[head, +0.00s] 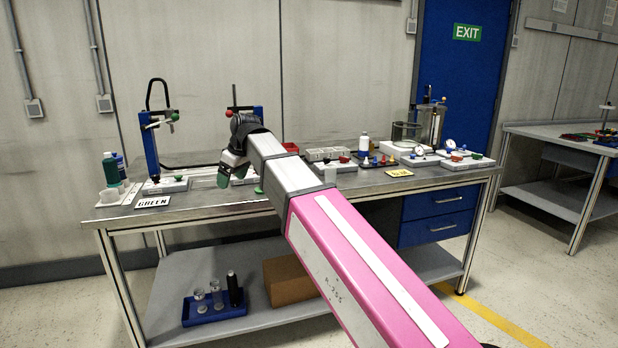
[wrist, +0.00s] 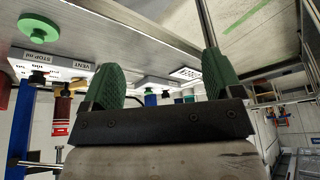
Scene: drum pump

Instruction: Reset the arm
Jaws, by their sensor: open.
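My arm reaches out over the workbench (head: 240,205) in the head view, and my gripper (head: 232,170) hangs at its end above the left half of the bench. Its green fingertips point down. In the wrist view my gripper (wrist: 160,80) shows two green ribbed fingers standing wide apart with nothing between them. That view is upside down, with the bench surface at the top. A green knob (wrist: 38,28) and a plate marked VENT and STOP (wrist: 62,68) show to the left of the fingers. Whatever stands behind my arm in the head view is partly hidden.
A blue pump stand (head: 150,145) with a black hose and green bottles (head: 111,170) stand on the bench's left. Gauges (head: 449,145), a glass vessel (head: 407,131) and small coloured parts fill the right side. A blue tray (head: 214,312) and cardboard box (head: 290,282) lie on the lower shelf.

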